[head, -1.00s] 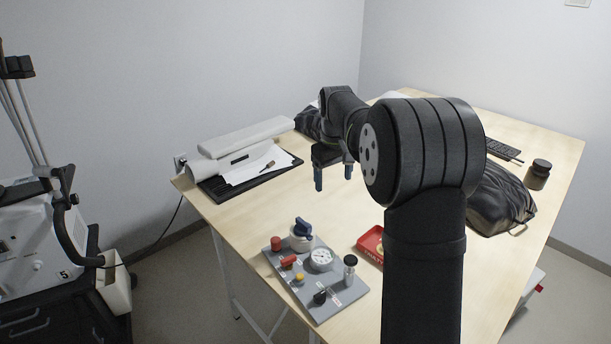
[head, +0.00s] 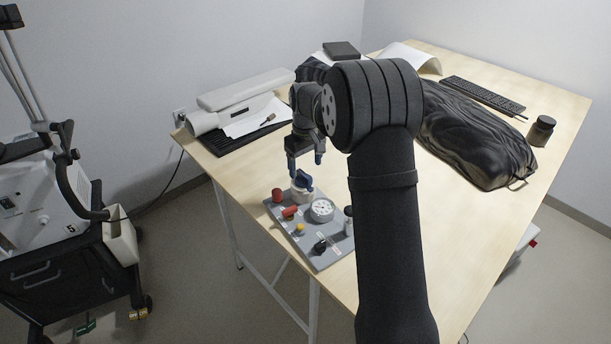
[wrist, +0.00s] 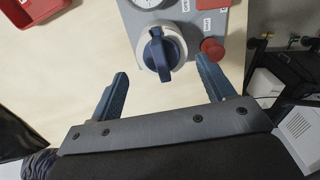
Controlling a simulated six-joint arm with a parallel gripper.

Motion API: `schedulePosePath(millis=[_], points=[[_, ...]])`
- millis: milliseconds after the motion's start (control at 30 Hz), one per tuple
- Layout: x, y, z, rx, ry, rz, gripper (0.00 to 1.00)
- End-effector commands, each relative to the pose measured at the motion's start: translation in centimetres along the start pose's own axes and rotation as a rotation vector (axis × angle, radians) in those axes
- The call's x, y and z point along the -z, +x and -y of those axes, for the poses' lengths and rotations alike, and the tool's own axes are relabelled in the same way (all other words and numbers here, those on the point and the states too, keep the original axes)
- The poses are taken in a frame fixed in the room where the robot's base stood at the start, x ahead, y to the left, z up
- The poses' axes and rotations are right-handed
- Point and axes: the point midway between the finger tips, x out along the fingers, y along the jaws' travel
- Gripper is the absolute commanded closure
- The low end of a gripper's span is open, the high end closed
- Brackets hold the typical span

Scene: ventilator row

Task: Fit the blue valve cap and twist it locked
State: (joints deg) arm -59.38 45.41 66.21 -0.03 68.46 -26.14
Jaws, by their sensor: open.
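The blue valve cap (wrist: 162,50) sits on a white round base at the corner of the grey panel (wrist: 232,22). In the head view the blue cap (head: 303,182) shows at the panel's far edge, just below my gripper (head: 305,165). In the wrist view my gripper (wrist: 165,92) is open and empty, its two blue-grey fingers apart. The cap lies ahead of the fingertips, about midway between them. The fingers do not touch it. Whether the cap is seated or locked on its base cannot be told.
A red mushroom button (wrist: 212,48) stands close beside the cap, near one finger. The panel also carries a white gauge (head: 321,210), a red part (head: 290,211) and a yellow knob (head: 300,229). A red tray (wrist: 30,10) lies nearby. A black bag (head: 470,140) lies right of my arm.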

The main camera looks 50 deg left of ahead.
Motion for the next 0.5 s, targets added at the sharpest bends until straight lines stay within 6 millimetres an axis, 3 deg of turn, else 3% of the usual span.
schedulePosePath(millis=[200, 500], points=[[0.0, 3.5, 0.0, 0.0, 0.0, 0.001, 0.25], [0.0, 5.1, 0.0, -0.001, 0.0, -0.001, 0.25]])
